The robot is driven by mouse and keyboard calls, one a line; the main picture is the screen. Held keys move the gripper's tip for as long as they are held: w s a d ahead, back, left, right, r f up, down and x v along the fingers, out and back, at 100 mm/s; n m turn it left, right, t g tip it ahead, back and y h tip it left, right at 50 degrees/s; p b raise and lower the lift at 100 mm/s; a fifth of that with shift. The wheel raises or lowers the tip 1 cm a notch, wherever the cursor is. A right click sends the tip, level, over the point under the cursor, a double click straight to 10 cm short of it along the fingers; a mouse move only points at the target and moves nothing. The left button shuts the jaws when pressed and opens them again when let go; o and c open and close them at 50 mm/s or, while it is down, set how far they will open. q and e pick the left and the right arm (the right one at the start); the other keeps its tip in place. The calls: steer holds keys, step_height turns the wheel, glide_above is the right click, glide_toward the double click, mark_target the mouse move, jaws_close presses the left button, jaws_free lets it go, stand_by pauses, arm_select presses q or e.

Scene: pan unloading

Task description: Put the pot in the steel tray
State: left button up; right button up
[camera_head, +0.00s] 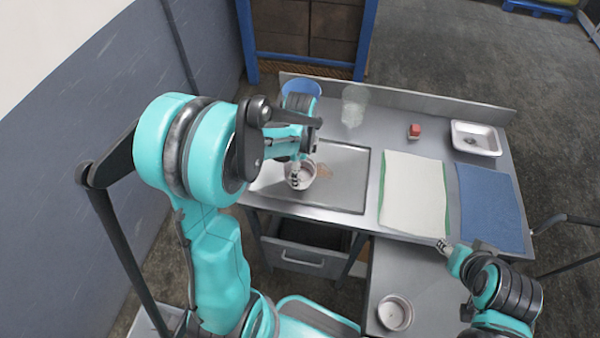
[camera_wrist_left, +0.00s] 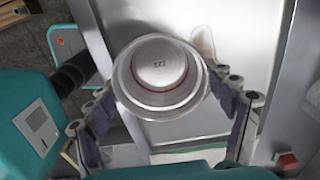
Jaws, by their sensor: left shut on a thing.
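The pot is a small round pale-grey vessel (camera_head: 308,176) in the head view. It also fills the middle of the left wrist view (camera_wrist_left: 165,75), where a reddish ring and dark marks show on its round face. My left gripper (camera_head: 297,172) is shut on it, with one finger on each side in the wrist view. The pot is over the left part of a flat rectangular steel panel (camera_head: 348,190); its height above it is hard to tell. My right gripper (camera_head: 443,246) is near the blue cloth's front edge.
A blue bowl (camera_head: 300,88), a clear jar (camera_head: 354,105) and a red block (camera_head: 414,131) stand along the back. A white cloth on green (camera_head: 413,192) and a blue cloth (camera_head: 490,205) lie right. Another round vessel (camera_head: 395,313) sits on the lower front surface.

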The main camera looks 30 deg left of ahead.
arm_select(q)
step_height(320, 180, down, 2)
steer(key=shift+r, duration=0.1)
steer(key=o, duration=1.1)
